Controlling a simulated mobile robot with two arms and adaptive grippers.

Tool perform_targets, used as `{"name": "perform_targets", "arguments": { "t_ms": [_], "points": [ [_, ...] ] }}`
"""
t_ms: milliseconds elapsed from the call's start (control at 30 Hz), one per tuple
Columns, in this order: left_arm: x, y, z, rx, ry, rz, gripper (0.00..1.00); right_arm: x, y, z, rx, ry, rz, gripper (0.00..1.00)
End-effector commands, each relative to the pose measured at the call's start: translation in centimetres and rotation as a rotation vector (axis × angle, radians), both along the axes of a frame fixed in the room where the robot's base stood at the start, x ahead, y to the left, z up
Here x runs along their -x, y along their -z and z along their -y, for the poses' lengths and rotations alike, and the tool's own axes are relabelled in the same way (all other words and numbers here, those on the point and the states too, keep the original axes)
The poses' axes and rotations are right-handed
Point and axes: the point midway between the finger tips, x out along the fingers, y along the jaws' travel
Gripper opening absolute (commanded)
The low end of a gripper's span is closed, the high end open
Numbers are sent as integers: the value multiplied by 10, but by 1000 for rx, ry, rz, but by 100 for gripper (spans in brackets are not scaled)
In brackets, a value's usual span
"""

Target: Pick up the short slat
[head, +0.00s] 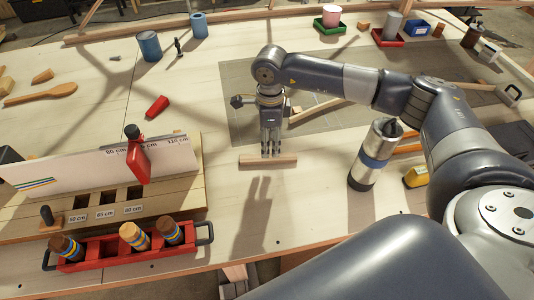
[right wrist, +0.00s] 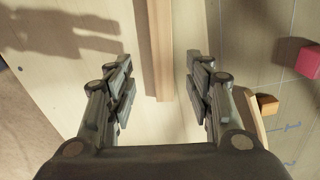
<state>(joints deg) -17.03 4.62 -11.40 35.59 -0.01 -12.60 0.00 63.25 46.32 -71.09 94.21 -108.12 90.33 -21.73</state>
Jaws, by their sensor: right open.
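The short slat (head: 268,161) is a short pale wooden strip lying crosswise on the bench in the middle of the head view. My right gripper (head: 271,150) hangs fingers-down just above and behind it, open. In the right wrist view the slat (right wrist: 158,45) runs up the picture, its near end between the two spread fingers of the right gripper (right wrist: 161,82). I see no contact between fingers and slat. My left gripper is not in view.
A wooden rack (head: 180,198) with a white board and a red tote (head: 100,255) of striped handles stand at the left. A silver-and-blue cylinder (head: 375,155) stands right of the slat. Another lath (head: 318,109) lies on the grey mat behind. Bench around the slat is clear.

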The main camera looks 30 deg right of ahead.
Motion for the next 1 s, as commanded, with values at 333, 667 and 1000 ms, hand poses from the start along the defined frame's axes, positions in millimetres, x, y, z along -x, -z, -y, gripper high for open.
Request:
{"name": "perform_targets", "arguments": {
  "t_ms": [333,667,1000],
  "points": [
    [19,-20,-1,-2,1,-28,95,1,29,5,0,1,-4,48],
    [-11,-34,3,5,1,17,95,0,65,7,-1,-1,1,48],
    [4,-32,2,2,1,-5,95,0,66,7,-1,-1,1,12]
  ]
}}
